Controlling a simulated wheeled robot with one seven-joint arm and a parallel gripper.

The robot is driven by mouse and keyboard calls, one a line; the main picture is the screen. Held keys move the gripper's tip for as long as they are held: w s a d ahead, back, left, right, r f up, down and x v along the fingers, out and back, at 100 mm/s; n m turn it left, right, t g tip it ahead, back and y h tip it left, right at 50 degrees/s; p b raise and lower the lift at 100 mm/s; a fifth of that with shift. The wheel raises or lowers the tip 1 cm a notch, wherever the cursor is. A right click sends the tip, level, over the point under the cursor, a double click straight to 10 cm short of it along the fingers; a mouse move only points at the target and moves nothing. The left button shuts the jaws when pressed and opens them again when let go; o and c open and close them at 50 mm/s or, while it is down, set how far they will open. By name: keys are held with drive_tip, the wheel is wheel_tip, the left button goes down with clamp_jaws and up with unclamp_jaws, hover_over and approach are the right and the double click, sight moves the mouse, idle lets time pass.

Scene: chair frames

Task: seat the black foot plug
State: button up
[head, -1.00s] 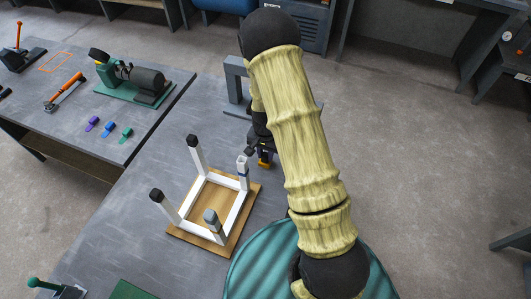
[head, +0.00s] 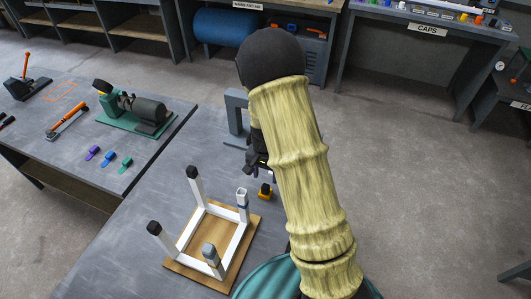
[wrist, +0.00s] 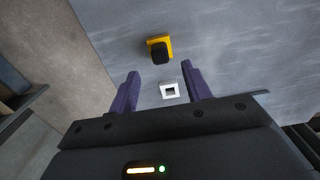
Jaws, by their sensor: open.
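The black foot plug (wrist: 160,54) sits on a small yellow holder (wrist: 155,41) on the bench; the holder also shows in the head view (head: 265,192). The white chair frame (head: 187,228) stands legs up on a wooden board. Its back right leg (head: 242,197) has an open square end, which shows in the wrist view (wrist: 169,90). Two left legs carry black caps (head: 192,172); the front leg has a grey cap (head: 209,250). My gripper (wrist: 162,88) is open and empty. In the wrist view the open leg end appears between its purple fingers, with the plug beyond them.
A grey upright fixture (head: 236,115) stands behind my gripper. Purple, blue and green pieces (head: 109,160) lie on the left bench near a green-based machine (head: 135,105). The bench left of the chair frame is clear.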

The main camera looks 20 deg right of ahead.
wheel_tip(320, 180, up, 11)
drive_tip(key=shift+b, duration=0.3)
idle(0.7)
drive_tip(key=s+r+n+t, duration=0.2)
drive_tip(key=s+n, duration=0.5)
drive_tip(key=s, duration=0.7)
drive_tip(key=shift+s+r+t, duration=0.15)
drive_tip(key=shift+r+t, duration=0.15)
drive_tip(key=shift+r, duration=0.6)
